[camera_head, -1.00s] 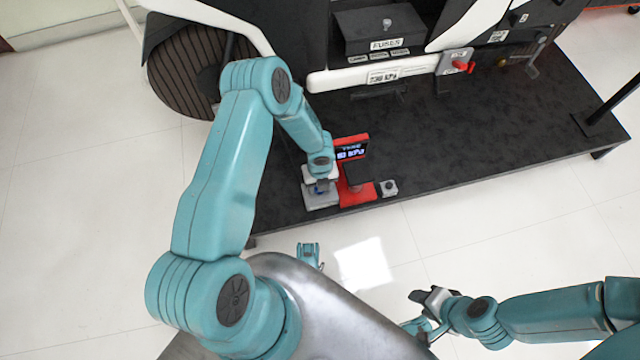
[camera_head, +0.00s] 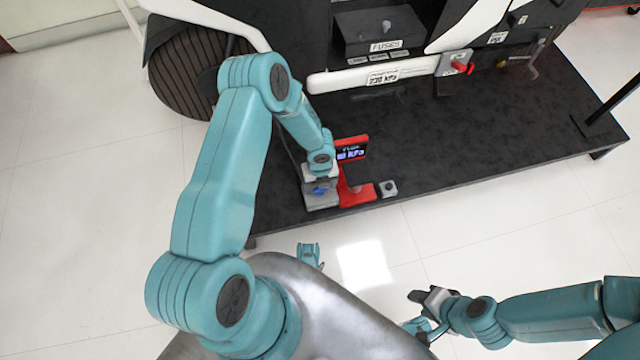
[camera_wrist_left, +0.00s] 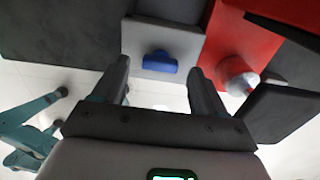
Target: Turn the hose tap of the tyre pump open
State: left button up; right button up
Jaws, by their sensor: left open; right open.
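The tyre pump (camera_head: 357,194) is red with a lit display (camera_head: 351,153) and stands at the front edge of the dark platform. Its hose tap, a blue handle (camera_head: 319,190), sits on a grey block (camera_head: 322,202) left of the red body. In the left wrist view the blue handle (camera_wrist_left: 159,62) lies crosswise on the grey block (camera_wrist_left: 190,42). My left gripper (camera_wrist_left: 158,85) is open, with its fingers on either side of the handle's line and no visible contact. My right gripper (camera_head: 424,298) is open and empty, low over the floor.
Behind are a fuse box (camera_head: 372,30), a white bar with a pressure label (camera_head: 350,80) and a red lever (camera_head: 462,68). The platform (camera_head: 490,130) is clear to the right.

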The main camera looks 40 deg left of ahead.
pick_arm(q)
notch_tip(320, 180, up, 15)
jog(key=p, duration=0.5)
jog(key=shift+p, duration=0.35)
jog(key=shift+f, duration=0.1)
jog(key=s+d+n+h, duration=0.4)
jog(key=s+d+n, duration=1.1)
jog(key=n, duration=1.2)
notch_tip(320, 180, up, 23)
jog(key=n+p, duration=0.1)
jog(key=p, duration=2.2)
jog(key=shift+s+r, duration=0.2)
